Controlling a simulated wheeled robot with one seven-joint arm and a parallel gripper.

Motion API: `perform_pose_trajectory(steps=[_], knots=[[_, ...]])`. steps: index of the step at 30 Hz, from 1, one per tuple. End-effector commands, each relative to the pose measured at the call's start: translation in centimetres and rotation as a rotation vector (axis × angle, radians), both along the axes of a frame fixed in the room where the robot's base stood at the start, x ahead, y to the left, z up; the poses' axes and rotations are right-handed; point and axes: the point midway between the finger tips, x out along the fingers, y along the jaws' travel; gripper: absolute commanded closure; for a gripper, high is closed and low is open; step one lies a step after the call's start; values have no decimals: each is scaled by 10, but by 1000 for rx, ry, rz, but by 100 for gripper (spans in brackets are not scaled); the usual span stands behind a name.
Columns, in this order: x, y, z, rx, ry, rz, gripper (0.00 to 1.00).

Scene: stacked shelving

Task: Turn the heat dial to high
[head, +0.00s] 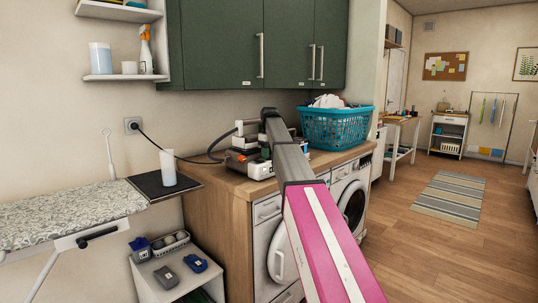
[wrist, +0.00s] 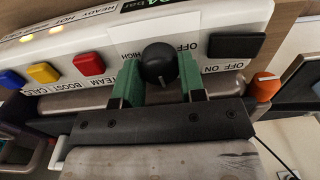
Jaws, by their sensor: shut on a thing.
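The heat dial (wrist: 158,64) is a round black knob on a white control panel, seen in the wrist view. My gripper (wrist: 161,78) has a green finger on each side of the dial and is shut on it. A pale pointer mark shows on the dial's lower part in the picture. A "HIGH" label (wrist: 124,51) is printed upside down just left of the dial; other markings around the dial are hidden by the fingers. In the head view the appliance (head: 248,158) stands on the wooden counter, partly behind my arm, and the dial cannot be made out.
Red (wrist: 88,64), yellow (wrist: 43,73) and blue buttons lie left of the dial. A black on/off switch (wrist: 237,46) and an orange knob (wrist: 264,87) lie right. A teal laundry basket (head: 335,126) stands right of my arm on the counter (head: 222,178).

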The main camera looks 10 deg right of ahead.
Motion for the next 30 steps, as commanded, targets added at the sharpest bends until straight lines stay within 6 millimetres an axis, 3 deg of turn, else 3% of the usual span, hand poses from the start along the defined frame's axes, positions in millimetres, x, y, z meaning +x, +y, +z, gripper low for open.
perform_pose_trajectory(steps=[10, 23, 24, 25, 30], knots=[[0, -1, 0, 1, 1, -291, 86], [0, -1, 0, 1, 1, -336, 86], [0, -1, 0, 1, 1, -336, 50], [0, -1, 0, 1, 1, -336, 40], [0, -1, 0, 1, 1, -335, 37]])
